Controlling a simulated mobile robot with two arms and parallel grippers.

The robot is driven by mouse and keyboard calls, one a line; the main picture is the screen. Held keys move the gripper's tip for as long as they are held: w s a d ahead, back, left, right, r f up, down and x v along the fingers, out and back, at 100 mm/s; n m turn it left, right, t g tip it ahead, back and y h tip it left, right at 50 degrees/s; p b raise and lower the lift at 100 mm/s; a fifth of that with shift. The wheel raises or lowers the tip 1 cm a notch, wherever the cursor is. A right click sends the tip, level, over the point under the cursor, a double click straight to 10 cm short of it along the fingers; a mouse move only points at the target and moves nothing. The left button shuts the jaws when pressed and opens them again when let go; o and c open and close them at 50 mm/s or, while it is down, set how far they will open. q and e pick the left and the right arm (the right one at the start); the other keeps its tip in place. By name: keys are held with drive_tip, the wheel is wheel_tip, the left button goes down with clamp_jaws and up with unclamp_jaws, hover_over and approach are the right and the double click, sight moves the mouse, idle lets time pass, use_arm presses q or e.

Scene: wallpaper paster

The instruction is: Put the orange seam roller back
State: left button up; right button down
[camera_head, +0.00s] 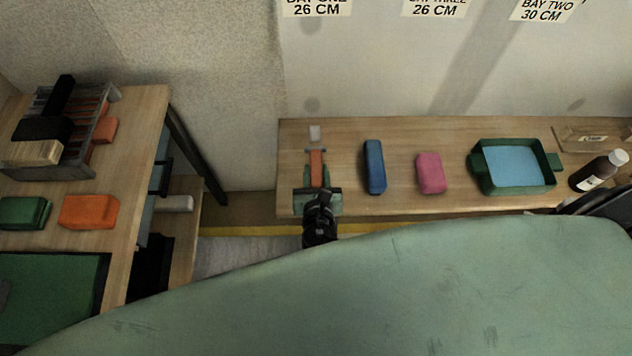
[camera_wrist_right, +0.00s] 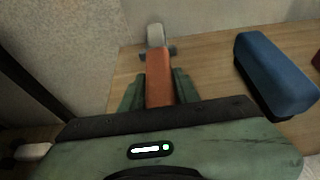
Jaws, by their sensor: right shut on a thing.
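The orange seam roller (camera_head: 317,166) is at the left end of the wooden bench (camera_head: 350,204), with its light grey roller end pointing to the back wall. My right gripper (camera_head: 317,178) is shut on its orange handle. In the right wrist view, the handle (camera_wrist_right: 159,84) lies between the two green fingers, and the grey roller head (camera_wrist_right: 155,36) sticks out beyond them. I cannot tell whether the seam roller touches the bench top. My left gripper is not in view.
A blue block (camera_head: 374,167), a pink block (camera_head: 430,173) and a green tray (camera_head: 483,184) stand right of the roller. A brown bottle (camera_head: 598,172) is at the far right. The left table holds a grey rack (camera_head: 97,128), an orange block (camera_head: 89,211) and a green block (camera_head: 24,213).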

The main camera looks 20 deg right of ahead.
wheel_tip(320, 180, down, 4)
drive_tip(key=shift+r+b, duration=0.25)
drive_tip(key=shift+b, duration=0.4)
drive_tip(key=shift+f, duration=0.45)
drive_tip(key=shift+f, duration=0.2)
drive_tip(key=c, duration=1.1)
unclamp_jaws()
drive_tip(key=shift+o, duration=0.2)
drive_tip(key=shift+f, duration=0.1)
